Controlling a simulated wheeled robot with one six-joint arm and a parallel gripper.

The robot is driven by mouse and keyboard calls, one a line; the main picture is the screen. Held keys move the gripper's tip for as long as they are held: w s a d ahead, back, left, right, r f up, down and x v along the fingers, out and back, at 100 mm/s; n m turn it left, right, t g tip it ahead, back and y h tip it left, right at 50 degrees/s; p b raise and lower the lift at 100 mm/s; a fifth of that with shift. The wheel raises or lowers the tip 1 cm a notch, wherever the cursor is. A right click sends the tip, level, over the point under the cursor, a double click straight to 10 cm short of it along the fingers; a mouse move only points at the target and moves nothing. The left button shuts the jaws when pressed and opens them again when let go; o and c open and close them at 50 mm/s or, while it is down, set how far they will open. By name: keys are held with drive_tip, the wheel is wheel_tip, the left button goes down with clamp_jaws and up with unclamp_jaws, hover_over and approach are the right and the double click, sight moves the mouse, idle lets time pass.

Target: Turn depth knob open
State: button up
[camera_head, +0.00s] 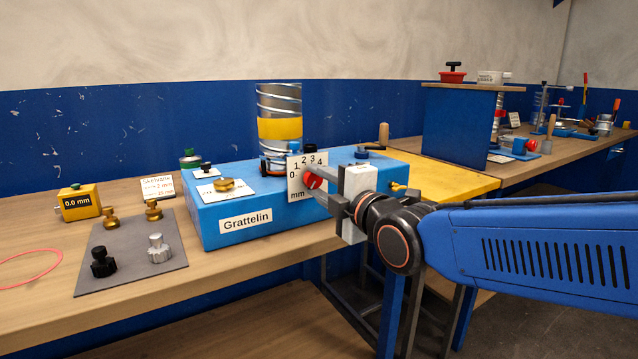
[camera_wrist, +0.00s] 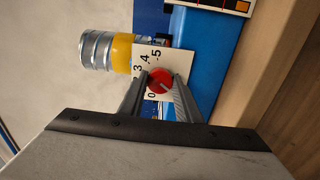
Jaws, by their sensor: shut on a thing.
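The depth knob (camera_head: 312,179) is a small red knob on the front of the blue box labelled Grattelin (camera_head: 246,219). A white dial plate (camera_head: 295,184) with numbers and "mm" sits behind it. My gripper (camera_head: 318,184) reaches in from the right and is shut on the knob. In the wrist view the red knob (camera_wrist: 160,80) shows a pale pointer line and sits between my two fingertips (camera_wrist: 160,86). The dial plate (camera_wrist: 148,60) there shows 0, 3, 4 and 5; the other marks are partly hidden by the fingers.
A spiral duct with a yellow band (camera_head: 280,129) stands upright on the box. A grey mat (camera_head: 130,252) with several knobs, a yellow 0.0 mm gauge (camera_head: 80,203) and a pink ring (camera_head: 28,268) lie left. A blue stand (camera_head: 460,125) is at right. Bare bench is in front.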

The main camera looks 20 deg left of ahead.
drive_tip(key=n, duration=0.4)
drive_tip(key=shift+f+n, duration=0.1)
drive_tip(key=shift+n, duration=0.2)
drive_tip(key=n, duration=0.4)
drive_tip(key=shift+n, duration=0.3)
drive_tip(key=o, duration=1.1)
drive_tip(key=shift+c, duration=0.2)
drive_tip(key=shift+s+d, duration=0.35)
drive_tip(key=shift+d, duration=0.05)
drive_tip(key=v, duration=1.6)
drive_tip(key=shift+s, duration=0.15)
